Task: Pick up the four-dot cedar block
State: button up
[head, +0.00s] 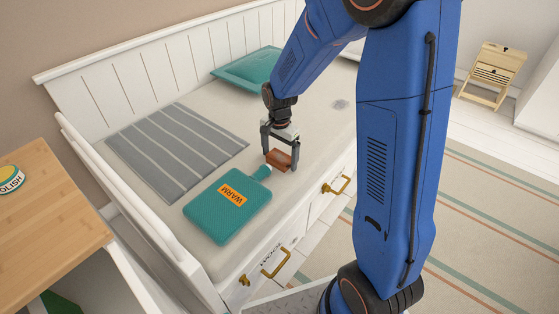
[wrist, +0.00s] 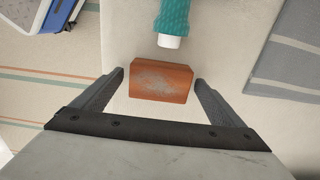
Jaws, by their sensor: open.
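A reddish-brown wooden block (head: 279,159) lies on the pale mattress near its front edge. In the wrist view the block (wrist: 161,81) shows a worn greyish patch on its upper face, and I can make out no dots. My gripper (head: 279,165) is over the block, pointing down, with its fingers apart. In the wrist view the gripper (wrist: 159,83) has one finger at each side of the block, with a narrow gap on both sides. Whether the fingertips are level with the block is hard to tell.
A teal hot-water bottle (head: 229,205) labelled WARM lies close by, its white-capped neck (wrist: 170,41) near the block. A grey striped cloth (head: 176,151) and a teal pillow (head: 246,68) lie on the bed (head: 205,98). Drawers with brass handles (head: 276,263) are below. A wooden table (head: 45,215) stands left.

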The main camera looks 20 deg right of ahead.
jog(key=shift+f, duration=0.2)
jog(key=c, duration=1.3)
jog(key=shift+o, duration=0.2)
jog(key=shift+r, duration=0.1)
